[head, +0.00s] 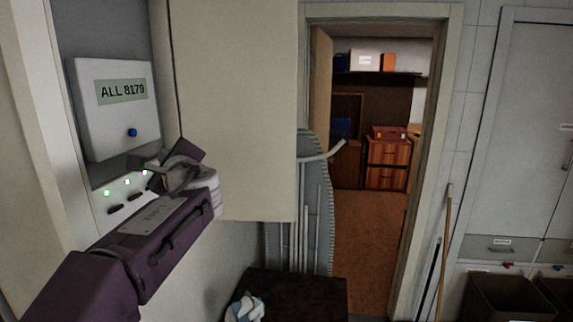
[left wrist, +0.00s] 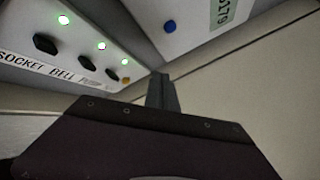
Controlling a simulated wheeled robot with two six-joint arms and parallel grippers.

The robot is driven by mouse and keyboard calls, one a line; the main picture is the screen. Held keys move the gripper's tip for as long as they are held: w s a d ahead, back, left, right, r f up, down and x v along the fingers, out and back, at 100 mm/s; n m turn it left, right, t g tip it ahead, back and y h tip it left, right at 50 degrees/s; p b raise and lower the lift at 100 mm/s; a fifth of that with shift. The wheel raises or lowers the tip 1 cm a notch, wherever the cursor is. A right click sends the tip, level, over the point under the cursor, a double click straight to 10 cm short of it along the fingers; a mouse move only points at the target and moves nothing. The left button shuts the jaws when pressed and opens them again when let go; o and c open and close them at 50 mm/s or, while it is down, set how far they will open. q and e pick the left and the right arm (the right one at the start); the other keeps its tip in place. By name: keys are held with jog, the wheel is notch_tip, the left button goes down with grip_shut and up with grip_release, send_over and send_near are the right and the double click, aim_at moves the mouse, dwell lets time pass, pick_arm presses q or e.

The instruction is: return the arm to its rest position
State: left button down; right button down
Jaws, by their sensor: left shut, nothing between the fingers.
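My left arm comes in from the left in the head view, and its dark purple gripper (head: 184,170) is raised in front of a wall cabinet with a switch panel. The fingers are together with nothing between them. In the left wrist view the closed fingers (left wrist: 161,92) point up toward the panel and the pale wall surface. I cannot tell whether they touch anything. My right gripper is in neither view.
A white box labelled "ALL 8179" (head: 115,108) hangs above the switch panel (left wrist: 70,45), whose green lights are lit. A large cream cabinet door (head: 238,100) stands right of the gripper. An ironing board (head: 318,205), a doorway and bins (head: 508,298) lie further right.

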pick_arm(q)
jog(key=s+d+f+n+g+h, duration=0.1)
jog(key=s+f+g+h, duration=0.1)
jog(key=f, duration=0.9)
jog(key=s+d+f+n+g+h+b, duration=0.1)
jog(key=s+f+n+g+h, duration=0.15)
jog(key=f, duration=0.75)
jog(key=s+d+f+n+g+h, duration=0.1)
jog(key=s+f+g, duration=0.2)
jog(key=f, duration=0.8)
jog(key=s+d+f+n+g+h, duration=0.2)
jog(key=s+d+f+n+h, duration=0.1)
jog(key=s+d+f+n, duration=0.2)
jog(key=s+d+f+n+g+h, duration=0.2)
jog(key=s+d+f+n, duration=0.4)
jog(key=s+f+n, duration=0.3)
jog(key=s+f+h, duration=0.1)
jog(key=s+f, duration=0.2)
jog(key=shift+d+f+g, duration=0.15)
jog(key=shift+d+g, duration=0.1)
jog(key=shift+g, duration=0.1)
